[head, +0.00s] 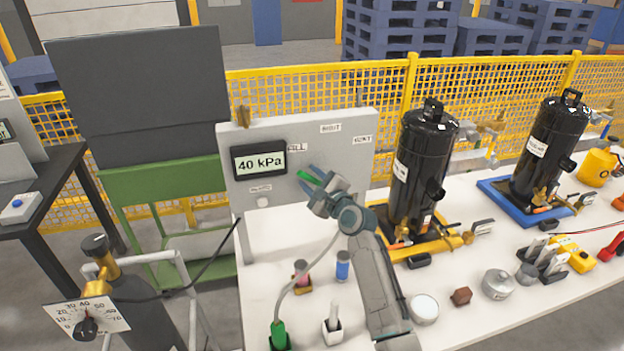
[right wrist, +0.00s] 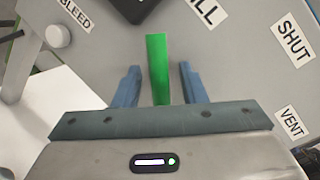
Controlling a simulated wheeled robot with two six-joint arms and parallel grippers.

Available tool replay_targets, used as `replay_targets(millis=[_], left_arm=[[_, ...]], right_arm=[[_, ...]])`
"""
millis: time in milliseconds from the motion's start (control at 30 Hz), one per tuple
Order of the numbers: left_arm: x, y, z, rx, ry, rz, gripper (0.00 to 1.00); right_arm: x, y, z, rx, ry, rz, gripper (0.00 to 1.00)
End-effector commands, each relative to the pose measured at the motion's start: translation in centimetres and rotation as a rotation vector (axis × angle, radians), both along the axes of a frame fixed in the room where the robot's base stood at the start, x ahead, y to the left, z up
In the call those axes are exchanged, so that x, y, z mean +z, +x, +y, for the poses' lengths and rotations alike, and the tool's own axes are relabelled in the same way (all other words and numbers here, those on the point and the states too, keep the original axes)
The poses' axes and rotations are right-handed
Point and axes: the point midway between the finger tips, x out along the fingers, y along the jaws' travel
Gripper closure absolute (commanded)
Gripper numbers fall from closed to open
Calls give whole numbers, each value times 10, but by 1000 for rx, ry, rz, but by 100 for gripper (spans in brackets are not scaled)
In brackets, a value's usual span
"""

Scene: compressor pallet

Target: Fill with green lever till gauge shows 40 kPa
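The green lever (head: 305,175) is on the grey upright panel (head: 352,152); in the right wrist view the green lever (right wrist: 157,62) stands between my two blue fingers. My right gripper (head: 311,179) is open around it, with a gap on each side; the right wrist view shows the gripper (right wrist: 159,70) too. The black digital gauge (head: 259,161) on the panel reads 40 kPa. Labels FILL, SHUT and VENT show at the lever's side of the panel, and BLEED is by a white knob (head: 263,201). My left gripper is not in view.
Two black tanks (head: 420,170) (head: 551,140) stand on yellow and blue bases to the right. Small cups, a round tin (head: 498,284) and a brown block (head: 461,296) lie on the white table. A gas cylinder with a dial plate (head: 87,317) stands at lower left.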

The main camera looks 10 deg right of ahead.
Motion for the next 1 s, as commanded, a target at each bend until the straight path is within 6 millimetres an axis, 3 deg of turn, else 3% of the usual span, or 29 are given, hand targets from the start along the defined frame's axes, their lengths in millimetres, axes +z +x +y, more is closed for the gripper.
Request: replay_targets(millis=[167,300,367,767,1000], left_arm=[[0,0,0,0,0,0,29],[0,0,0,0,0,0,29],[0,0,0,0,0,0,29],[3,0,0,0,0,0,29],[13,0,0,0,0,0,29]], right_arm=[[0,0,0,0,0,0,64],[0,0,0,0,0,0,92],[0,0,0,0,0,0,100],[3,0,-3,-1,36,1,100],[11,0,-11,-1,171,6,100]])
